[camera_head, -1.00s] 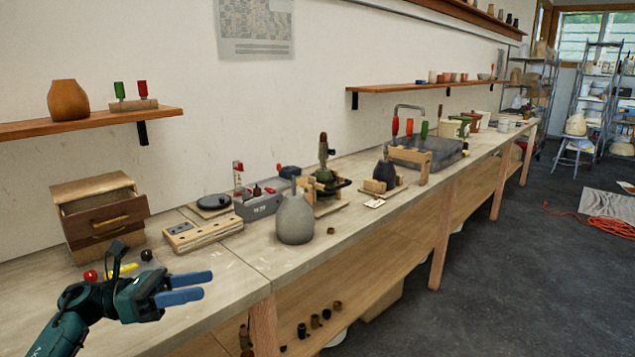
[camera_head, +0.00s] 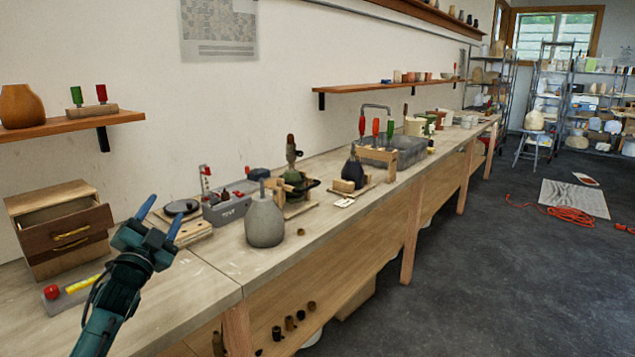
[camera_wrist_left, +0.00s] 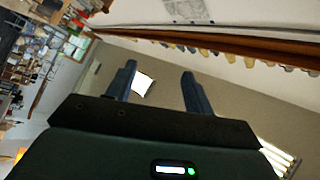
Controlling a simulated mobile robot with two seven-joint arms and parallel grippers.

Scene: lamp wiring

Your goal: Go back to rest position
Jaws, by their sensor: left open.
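My left gripper (camera_head: 160,219) is raised above the near left part of the workbench (camera_head: 200,291), its two blue fingers apart and pointing up. Nothing is between the fingers. In the left wrist view my left gripper (camera_wrist_left: 160,85) also shows open and empty, facing the upper wall and ceiling. A grey lamp body (camera_head: 265,222) stands upright on the bench to the right of the gripper, apart from it. The gripper partly covers a wooden block (camera_head: 194,232) behind it. My right gripper is not in view.
A small wooden drawer cabinet (camera_head: 62,232) stands at the left, its top drawer partly open. A grey toolbox (camera_head: 228,203) and a grey tray (camera_head: 405,150) stand farther along. A wall shelf (camera_head: 70,127) hangs above. Floor at the right is mostly free.

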